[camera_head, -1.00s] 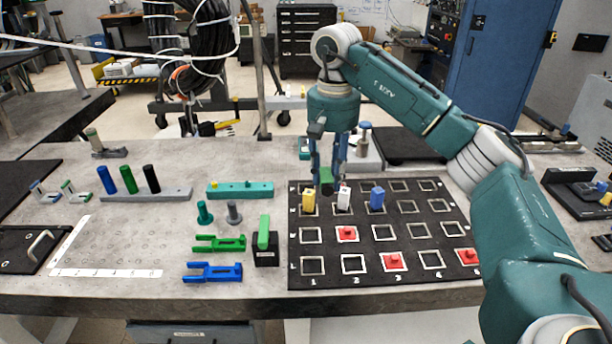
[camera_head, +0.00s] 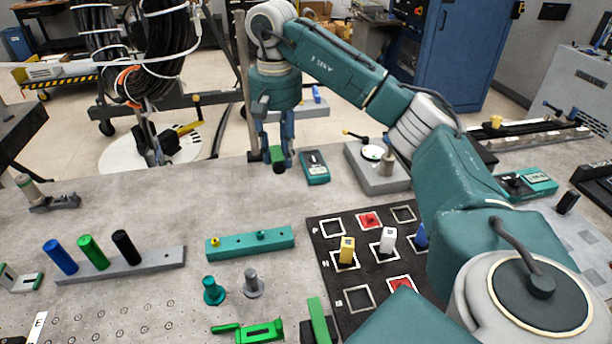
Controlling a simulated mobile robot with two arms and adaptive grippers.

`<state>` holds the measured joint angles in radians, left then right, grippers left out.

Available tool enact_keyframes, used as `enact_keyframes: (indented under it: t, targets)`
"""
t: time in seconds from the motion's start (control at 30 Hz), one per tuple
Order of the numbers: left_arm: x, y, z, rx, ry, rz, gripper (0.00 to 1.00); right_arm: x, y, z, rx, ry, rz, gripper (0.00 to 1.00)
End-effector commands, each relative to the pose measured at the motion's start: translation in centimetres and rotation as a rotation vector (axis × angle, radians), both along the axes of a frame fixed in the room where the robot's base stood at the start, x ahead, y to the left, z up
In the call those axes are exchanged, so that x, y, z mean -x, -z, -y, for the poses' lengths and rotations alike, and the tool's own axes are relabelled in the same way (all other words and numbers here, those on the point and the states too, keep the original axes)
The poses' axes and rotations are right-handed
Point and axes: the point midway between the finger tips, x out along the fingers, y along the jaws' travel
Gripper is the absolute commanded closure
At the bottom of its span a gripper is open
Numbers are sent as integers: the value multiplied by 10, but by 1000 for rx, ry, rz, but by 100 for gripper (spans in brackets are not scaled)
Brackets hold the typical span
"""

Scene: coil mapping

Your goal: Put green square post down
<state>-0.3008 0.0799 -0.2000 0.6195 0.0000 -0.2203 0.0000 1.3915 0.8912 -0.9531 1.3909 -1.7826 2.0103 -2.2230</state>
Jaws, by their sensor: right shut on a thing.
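My right gripper (camera_head: 278,156) points down near the table's back edge, left of the teal handheld device. It is shut on a small green block, the green square post (camera_head: 279,167), whose lower end shows below the fingers. I cannot tell whether the post touches the table. The black mat (camera_head: 327,262) with white squares lies to the front right, apart from the gripper. On it stand a yellow post (camera_head: 346,251), a white post (camera_head: 388,240) and a blue post (camera_head: 421,236). My arm hides the mat's right part. My left gripper is not in view.
The teal device (camera_head: 314,168) lies close to the gripper. A grey fixture (camera_head: 377,180) stands right of it. A teal bar (camera_head: 250,243) and a grey rack (camera_head: 150,263) with blue, green and black cylinders lie to the left.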

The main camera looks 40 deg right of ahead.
Motion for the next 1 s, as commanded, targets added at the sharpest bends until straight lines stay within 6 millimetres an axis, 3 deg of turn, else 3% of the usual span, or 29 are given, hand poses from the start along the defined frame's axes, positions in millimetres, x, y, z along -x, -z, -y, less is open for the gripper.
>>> enact_keyframes:
  t: [0.03, 0.17, 0.4, 1.0]
  targets:
    - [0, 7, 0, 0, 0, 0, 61, 1, 19, -1, -1, -1, -8, 96]
    - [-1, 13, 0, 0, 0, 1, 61, 2, 54, -1, -2, -1, -8, 96]
    - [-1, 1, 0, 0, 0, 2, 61, 2, 111, 0, 0, 0, -7, 96]
    - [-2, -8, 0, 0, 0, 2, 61, 1, 182, 0, 0, 1, -2, 96]
